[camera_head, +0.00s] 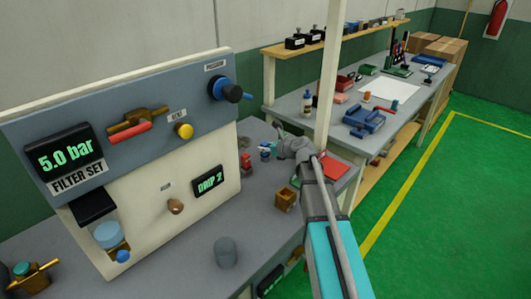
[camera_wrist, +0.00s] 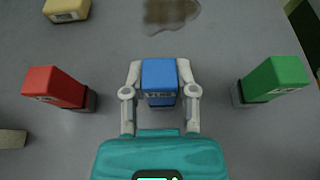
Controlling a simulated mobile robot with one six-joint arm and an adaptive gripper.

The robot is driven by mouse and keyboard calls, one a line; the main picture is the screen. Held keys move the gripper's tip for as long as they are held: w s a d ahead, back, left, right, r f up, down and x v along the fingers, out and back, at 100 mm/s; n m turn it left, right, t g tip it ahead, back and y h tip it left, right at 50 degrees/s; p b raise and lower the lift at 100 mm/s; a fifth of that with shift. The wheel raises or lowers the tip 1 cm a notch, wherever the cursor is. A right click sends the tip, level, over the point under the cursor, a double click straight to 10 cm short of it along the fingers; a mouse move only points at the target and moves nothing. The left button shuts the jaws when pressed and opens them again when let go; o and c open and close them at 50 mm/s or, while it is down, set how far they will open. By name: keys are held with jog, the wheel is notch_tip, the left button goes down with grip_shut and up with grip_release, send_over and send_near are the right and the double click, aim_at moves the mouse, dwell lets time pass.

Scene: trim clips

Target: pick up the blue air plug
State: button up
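The blue air plug (camera_wrist: 159,76) is a small blue block with a pale label on a darker base, in the middle of the wrist view. My gripper (camera_wrist: 160,75) has one grey finger on each side of it, and no clear gap shows between fingers and plug. I cannot tell whether its base rests on the bench. A similar red plug (camera_wrist: 56,87) stands to the left and a green plug (camera_wrist: 275,79) to the right, both apart from the fingers. In the head view my gripper (camera_head: 284,148) is low over the bench, and the arm hides part of that area.
The filter panel (camera_head: 130,150) with gauges and knobs stands left of my arm. A pale post (camera_head: 329,80) rises just beyond my gripper. A yellow block (camera_wrist: 66,9) and a dark stain (camera_wrist: 171,12) lie farther off.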

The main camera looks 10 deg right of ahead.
grip_shut()
jog(key=shift+r, duration=0.2)
notch_tip(320, 180, up, 2)
jog(key=shift+p, duration=1.2)
jog(key=s+d+r+p, duration=0.1)
jog(key=s+r+p, duration=0.9)
jog(key=s, duration=0.4)
jog(key=shift+d+r+p, duration=0.3)
